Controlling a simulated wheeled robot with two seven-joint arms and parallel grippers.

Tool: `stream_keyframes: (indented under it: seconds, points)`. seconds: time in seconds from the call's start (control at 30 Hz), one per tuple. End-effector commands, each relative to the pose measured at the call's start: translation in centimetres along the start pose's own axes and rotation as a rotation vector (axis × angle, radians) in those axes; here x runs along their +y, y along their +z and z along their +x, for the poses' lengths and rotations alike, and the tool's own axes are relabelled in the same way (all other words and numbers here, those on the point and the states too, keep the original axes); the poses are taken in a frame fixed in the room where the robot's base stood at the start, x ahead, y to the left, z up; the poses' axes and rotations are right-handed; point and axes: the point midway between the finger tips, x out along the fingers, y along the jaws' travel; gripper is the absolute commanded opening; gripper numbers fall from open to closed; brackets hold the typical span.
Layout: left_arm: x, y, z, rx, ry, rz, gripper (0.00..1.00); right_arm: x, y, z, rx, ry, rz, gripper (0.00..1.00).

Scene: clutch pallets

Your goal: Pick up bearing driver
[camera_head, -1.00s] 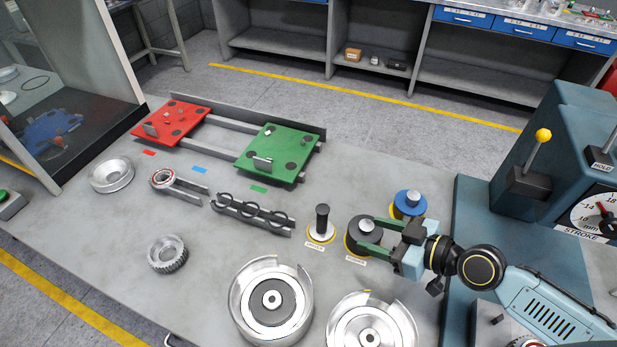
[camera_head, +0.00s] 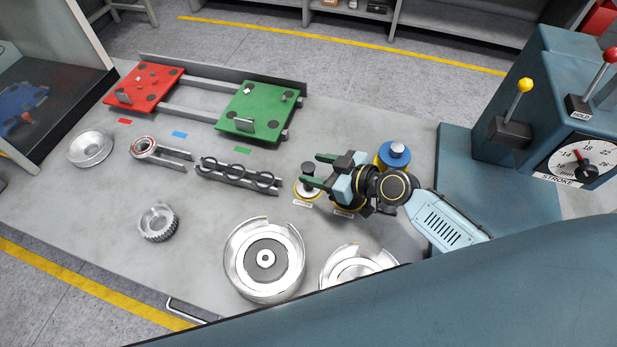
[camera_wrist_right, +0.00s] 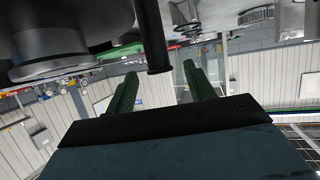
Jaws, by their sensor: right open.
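A tool with a black upright handle (camera_head: 308,168) on a pale round base stands on the grey bench; I take it for the bearing driver, as its label is too small to read. My right gripper (camera_head: 314,170) is open, its green fingers pointing left at the handle. In the right wrist view the black handle (camera_wrist_right: 151,35) appears in the gap between the open fingers (camera_wrist_right: 158,70). I cannot tell whether either finger touches it. My left gripper is not in view.
A blue-topped tool (camera_head: 393,154) stands behind the right wrist. A dark round tool is mostly hidden under the gripper. A rack with black rings (camera_head: 238,176) lies left of the handle. A green pallet (camera_head: 258,110) is behind, silver housings (camera_head: 264,258) in front, and a press (camera_head: 550,110) right.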

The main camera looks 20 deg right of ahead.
Motion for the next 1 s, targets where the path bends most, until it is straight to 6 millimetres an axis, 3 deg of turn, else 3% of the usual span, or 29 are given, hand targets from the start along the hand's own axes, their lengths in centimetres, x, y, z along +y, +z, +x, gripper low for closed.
stream_keyframes:
  seconds: [0.2, 0.5, 0.9, 1.0]
  points:
    - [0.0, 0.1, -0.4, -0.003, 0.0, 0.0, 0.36, -0.1, -0.1, 2.5, 0.001, 0.0, 0.001, 0.54]
    - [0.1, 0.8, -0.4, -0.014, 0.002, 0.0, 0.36, -0.1, -0.1, 2.9, 0.0, 0.0, 0.0, 0.52]
    - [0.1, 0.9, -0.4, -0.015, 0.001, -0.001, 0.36, 0.0, -0.1, 2.8, 0.0, 0.0, 0.0, 0.0]
    - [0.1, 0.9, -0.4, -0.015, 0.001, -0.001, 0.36, 0.0, -0.1, 2.8, 0.0, 0.0, 0.0, 0.0]
